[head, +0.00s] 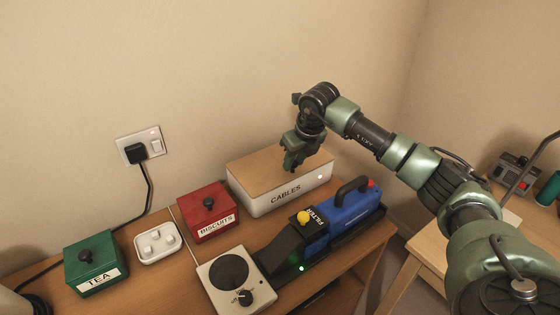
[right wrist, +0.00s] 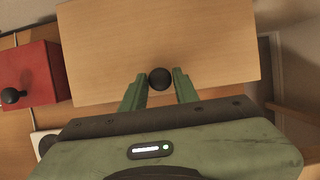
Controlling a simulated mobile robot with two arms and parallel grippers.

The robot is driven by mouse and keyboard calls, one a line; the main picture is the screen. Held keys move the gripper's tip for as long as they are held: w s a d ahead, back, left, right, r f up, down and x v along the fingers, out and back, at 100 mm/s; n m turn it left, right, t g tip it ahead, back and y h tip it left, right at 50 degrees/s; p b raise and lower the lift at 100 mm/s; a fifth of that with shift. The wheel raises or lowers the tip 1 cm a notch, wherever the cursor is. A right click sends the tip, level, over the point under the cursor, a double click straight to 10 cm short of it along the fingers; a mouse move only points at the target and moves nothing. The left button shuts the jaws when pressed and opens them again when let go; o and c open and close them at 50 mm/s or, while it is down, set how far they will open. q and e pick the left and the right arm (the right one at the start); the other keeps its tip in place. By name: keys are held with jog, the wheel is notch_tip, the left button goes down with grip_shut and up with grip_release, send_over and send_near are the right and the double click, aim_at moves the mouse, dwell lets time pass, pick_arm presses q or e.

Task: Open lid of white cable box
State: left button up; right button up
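The white cable box (head: 290,197), labelled CABLES, stands on the desk against the wall. Its flat wooden lid (head: 258,170) lies closed on top and fills much of the right wrist view (right wrist: 100,50). A round black knob (right wrist: 160,79) sits on the lid near one long edge. My right gripper (head: 291,168) is over the lid, pointing down. In the right wrist view its two green fingers (right wrist: 160,88) stand on either side of the knob with small gaps. In the head view the gripper hides the knob. My left gripper is not in view.
A red BISCUITS box (head: 208,213) stands left of the cable box, with a white tray (head: 158,243) and green TEA box (head: 95,266) beyond. A blue device (head: 350,208) and a dial unit (head: 235,280) stand in front. The wall is close behind.

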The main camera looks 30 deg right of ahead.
jog(key=c, duration=0.4)
jog(key=shift+w+r+p, duration=0.25)
jog(key=shift+r+p, duration=0.15)
jog(key=shift+r, duration=0.2)
jog(key=shift+w+r+p, duration=0.2)
jog(key=shift+r+p, duration=0.15)
jog(key=shift+r, duration=0.25)
jog(key=shift+w+r+p, duration=0.25)
jog(key=shift+r+p, duration=0.2)
jog(key=shift+r, duration=0.25)
jog(key=shift+w+r+p, duration=0.3)
jog(key=shift+w+r, duration=0.05)
jog(key=shift+r, duration=0.1)
